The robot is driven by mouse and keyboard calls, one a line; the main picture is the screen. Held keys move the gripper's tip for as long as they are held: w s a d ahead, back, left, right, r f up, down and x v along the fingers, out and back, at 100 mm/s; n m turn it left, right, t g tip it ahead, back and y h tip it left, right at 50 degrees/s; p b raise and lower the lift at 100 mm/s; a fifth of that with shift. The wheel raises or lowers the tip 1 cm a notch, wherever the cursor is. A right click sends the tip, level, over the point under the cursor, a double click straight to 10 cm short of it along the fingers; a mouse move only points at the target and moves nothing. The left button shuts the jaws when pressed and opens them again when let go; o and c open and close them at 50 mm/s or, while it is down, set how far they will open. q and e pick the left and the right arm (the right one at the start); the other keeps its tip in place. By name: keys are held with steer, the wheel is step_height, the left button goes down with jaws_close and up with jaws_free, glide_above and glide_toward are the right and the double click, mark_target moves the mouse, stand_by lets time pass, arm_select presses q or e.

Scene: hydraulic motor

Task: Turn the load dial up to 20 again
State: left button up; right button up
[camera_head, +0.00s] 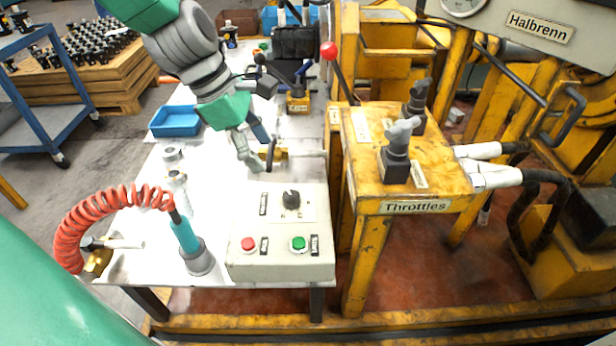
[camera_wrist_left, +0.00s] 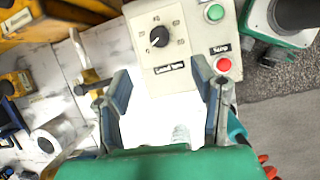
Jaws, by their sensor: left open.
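The load dial (camera_head: 291,198) is a black knob on top of the pale control box (camera_head: 280,268). In the left wrist view the dial (camera_wrist_left: 159,37) shows whole, with a white mark toward its lower left and small scale numbers around it, too small to read surely. My left gripper (camera_head: 260,160) is open and empty, behind and left of the dial and apart from it. In the left wrist view the two fingers of the gripper (camera_wrist_left: 163,80) stand apart, with the dial beyond their tips. My right gripper is not in view.
A red button (camera_head: 248,244) and a green button (camera_head: 298,243) sit on the box's front part. A teal air tool (camera_head: 186,238) with a coiled red hose stands left of the box. The yellow throttle stand (camera_head: 440,185) is at the right. A blue tray (camera_head: 174,121) lies farther back.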

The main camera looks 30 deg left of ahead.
mark_target(291, 195)
arm_select(q)
steer(key=b+x, duration=0.4)
steer(key=x, duration=0.8)
steer(key=shift+f, duration=0.1)
steer(key=shift+w+d+f+b, duration=0.15)
steer(key=shift+f+b, duration=0.2)
steer(key=shift+f, duration=0.3)
steer(key=shift+c, duration=0.3)
steer(key=c, duration=1.1)
